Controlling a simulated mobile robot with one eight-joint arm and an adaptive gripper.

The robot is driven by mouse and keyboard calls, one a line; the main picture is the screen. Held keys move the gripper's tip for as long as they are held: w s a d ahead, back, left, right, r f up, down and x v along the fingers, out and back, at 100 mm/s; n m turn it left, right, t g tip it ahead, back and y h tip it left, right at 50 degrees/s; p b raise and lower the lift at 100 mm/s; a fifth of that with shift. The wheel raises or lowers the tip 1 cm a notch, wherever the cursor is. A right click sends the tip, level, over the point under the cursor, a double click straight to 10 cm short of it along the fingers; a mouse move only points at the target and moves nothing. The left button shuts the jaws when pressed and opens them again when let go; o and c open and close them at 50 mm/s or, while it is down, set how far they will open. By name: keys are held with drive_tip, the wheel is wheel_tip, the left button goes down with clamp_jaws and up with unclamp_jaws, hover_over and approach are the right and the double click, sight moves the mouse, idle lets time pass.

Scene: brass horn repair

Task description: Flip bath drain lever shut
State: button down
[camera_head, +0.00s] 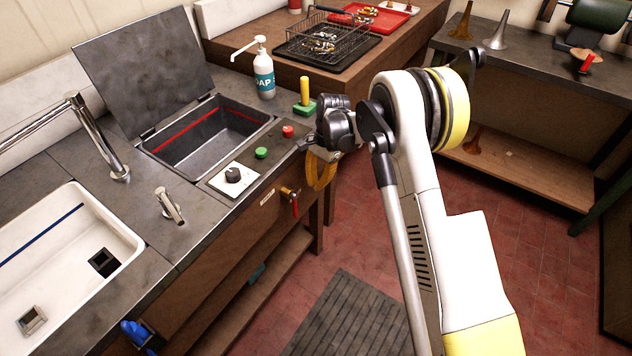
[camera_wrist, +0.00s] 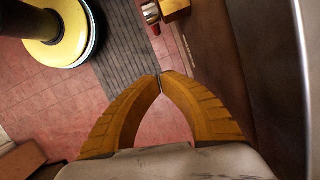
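A small valve with a red lever (camera_head: 295,208) sits on the front face of the wooden counter, below the control panel. The lever hangs down from its brass body (camera_head: 287,192). My gripper (camera_head: 318,188) points down just right of the valve, apart from it, near the counter's right corner. In the wrist view my gripper's yellow fingers (camera_wrist: 160,76) meet at the tips, with nothing between them. The bath (camera_head: 205,135) is a dark sunken basin with a red line inside and its lid (camera_head: 140,70) raised.
A control panel (camera_head: 217,185) with a knob and green and red buttons lies on the counter. A soap bottle (camera_head: 264,75) stands behind. A white sink (camera_head: 60,260) is left, with a blue handle (camera_head: 138,333) below. Open red floor (camera_head: 360,235) lies right.

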sight(295, 207)
drive_tip(key=s+a+f+b, duration=0.3)
drive_tip(key=a+f, duration=0.1)
drive_tip(key=f, duration=0.1)
drive_tip(key=shift+s, duration=0.25)
